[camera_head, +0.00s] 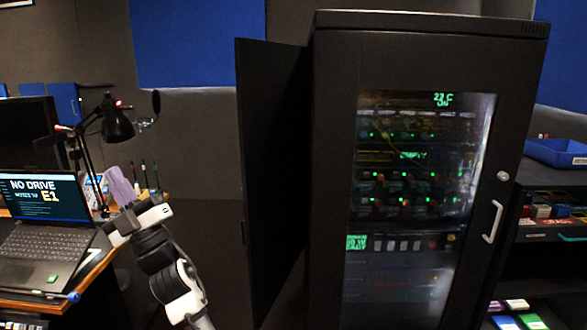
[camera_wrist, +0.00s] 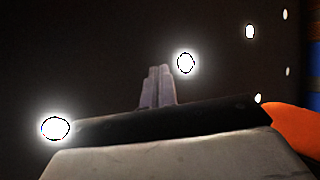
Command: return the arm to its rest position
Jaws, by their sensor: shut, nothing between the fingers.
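My arm (camera_head: 165,255) rises from the bottom of the head view, bent, with its upper end near the desk edge, left of the tall cabinet. In the wrist view my gripper (camera_wrist: 159,72) shows as two pale narrow fingers held together, with nothing between them. The background behind the fingers is dark, with several bright light spots. In the head view a lavender shape (camera_head: 120,187) stands just above the arm's end; I cannot tell whether it is part of my gripper. My fingers touch nothing that I can see.
A black cabinet (camera_head: 330,190) with a glass door and green lights stands to the right; its side panel (camera_head: 268,180) swings out toward my arm. On the left, a desk holds a laptop (camera_head: 45,225) and a lamp (camera_head: 117,122). A shelf with bins (camera_head: 555,152) stands far right.

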